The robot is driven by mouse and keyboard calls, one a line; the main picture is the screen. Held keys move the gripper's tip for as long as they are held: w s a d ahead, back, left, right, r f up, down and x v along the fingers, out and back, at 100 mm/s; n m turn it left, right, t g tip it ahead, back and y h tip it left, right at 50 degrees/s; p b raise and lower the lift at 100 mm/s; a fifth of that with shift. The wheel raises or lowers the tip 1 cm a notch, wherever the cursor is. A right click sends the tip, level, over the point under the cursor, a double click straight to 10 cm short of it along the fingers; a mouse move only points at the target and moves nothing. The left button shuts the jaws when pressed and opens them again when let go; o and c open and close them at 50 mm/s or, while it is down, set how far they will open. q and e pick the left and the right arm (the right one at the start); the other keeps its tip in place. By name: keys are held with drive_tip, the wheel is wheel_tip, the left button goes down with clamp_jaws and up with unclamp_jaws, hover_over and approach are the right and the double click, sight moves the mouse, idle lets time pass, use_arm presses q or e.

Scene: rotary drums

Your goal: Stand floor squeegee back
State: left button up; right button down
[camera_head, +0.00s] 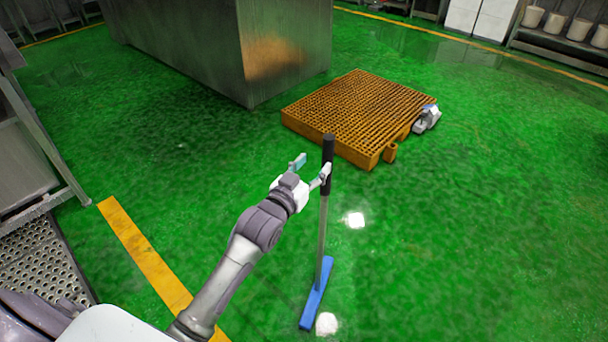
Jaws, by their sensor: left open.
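The floor squeegee stands upright on the green floor, with a black grip (328,150) at the top, a grey pole (322,235) and a blue head (317,295) on the floor. My left gripper (311,169) is open beside the upper handle. Its right finger overlaps the lower part of the black grip in the picture; I cannot tell whether it touches. The handle does not appear to be between the two fingers. My right gripper is not in view.
An orange grated platform (360,108) lies behind the squeegee, with a small grey-white object (428,118) at its right corner. A large metal cabinet (235,45) stands at the back. A metal rack (35,150) is at left. The floor at right is clear.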

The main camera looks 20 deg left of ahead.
use_arm(q)
drive_tip(key=s, duration=0.4)
drive_tip(key=shift+s+a, duration=0.1)
drive_tip(key=shift+a, duration=0.2)
drive_tip(key=s+f+g+y, duration=0.1)
drive_tip(key=s+f+g, duration=0.25)
drive_tip(key=f, duration=1.75)
drive_tip(key=s+a+f+g, duration=0.1)
drive_tip(key=s+f+g, duration=0.2)
drive_tip(key=s+f, duration=0.55)
drive_tip(key=s+f+g, duration=0.3)
drive_tip(key=s+f, duration=0.2)
drive_tip(key=f, duration=0.7)
drive_tip(key=s+f+g, duration=0.2)
drive_tip(key=s+f, duration=0.3)
drive_tip(key=s, duration=0.5)
drive_tip(key=s+f+g+y, duration=0.1)
drive_tip(key=s+f, duration=0.4)
drive_tip(key=s, duration=0.5)
drive_tip(key=s+f+g, duration=0.4)
drive_tip(key=s+f, duration=0.1)
drive_tip(key=s, duration=0.6)
drive_tip(key=shift+a+m, duration=0.4)
drive_tip(key=shift+a, duration=0.05)
drive_tip(key=shift+r, duration=0.1)
